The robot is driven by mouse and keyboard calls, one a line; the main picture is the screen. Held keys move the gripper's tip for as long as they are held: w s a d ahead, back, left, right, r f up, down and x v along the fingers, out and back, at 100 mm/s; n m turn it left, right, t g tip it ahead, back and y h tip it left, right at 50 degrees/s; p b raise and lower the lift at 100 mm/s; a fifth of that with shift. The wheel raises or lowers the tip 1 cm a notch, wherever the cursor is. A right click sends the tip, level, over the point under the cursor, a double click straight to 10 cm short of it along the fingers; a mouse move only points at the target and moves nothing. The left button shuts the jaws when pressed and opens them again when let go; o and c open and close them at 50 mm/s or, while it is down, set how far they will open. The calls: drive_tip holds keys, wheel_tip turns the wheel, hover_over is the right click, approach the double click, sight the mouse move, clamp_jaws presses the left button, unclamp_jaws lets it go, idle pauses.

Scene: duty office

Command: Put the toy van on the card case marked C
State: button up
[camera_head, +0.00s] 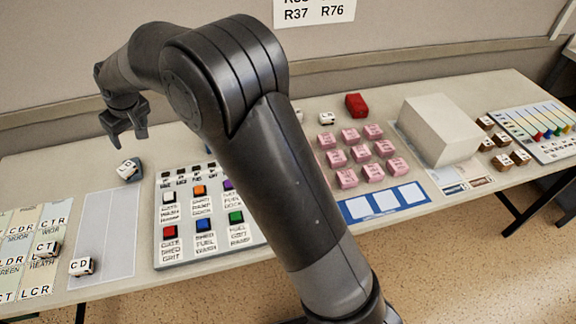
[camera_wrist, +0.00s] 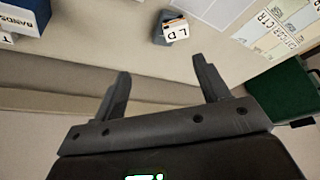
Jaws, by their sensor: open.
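My gripper (camera_head: 127,138) is open and empty, at the far left above the back of the table; in the wrist view its fingers (camera_wrist: 161,66) stand wide apart. Below it a small blue-grey item (camera_head: 129,170) with a white lettered face lies tilted beside the button panel; it shows in the wrist view too (camera_wrist: 172,27), ahead of the fingers and apart from them. I cannot tell whether it is the toy van or a lettered block. Several pink blocks (camera_head: 347,178) with small print stand in rows right of my arm. I cannot make out a card case marked C.
A button panel (camera_head: 178,254) lies on the table (camera_head: 60,183). A white block marked CD (camera_head: 82,266) is on a grey sheet. A red item (camera_head: 356,104), a white block (camera_head: 327,118) and a large pale box (camera_head: 440,130) stand right. My arm hides the middle.

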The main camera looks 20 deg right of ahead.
drive_tip(key=s+d+r+m+t, duration=0.1)
drive_tip(key=s+d+r, duration=0.3)
drive_tip(key=d, duration=0.4)
drive_tip(key=s+d+r+m+h, duration=0.1)
drive_tip(key=s+d+r+m, duration=0.1)
drive_tip(key=s+d+r, duration=0.45)
drive_tip(key=s+d+r+m+t, duration=0.1)
drive_tip(key=s+d+r, duration=0.15)
drive_tip(key=d, duration=0.75)
drive_tip(key=s+d+f+m+h, duration=0.1)
drive_tip(key=s+d+m, duration=0.1)
drive_tip(key=s+d, duration=0.4)
drive_tip(key=s+d+f+m+h, duration=0.1)
drive_tip(key=s+d, duration=0.6)
drive_tip(key=s, duration=0.7)
drive_tip(key=shift+s+d+f+m, duration=0.2)
drive_tip(key=shift+s+f+m, duration=0.15)
drive_tip(key=shift+f+m, duration=0.35)
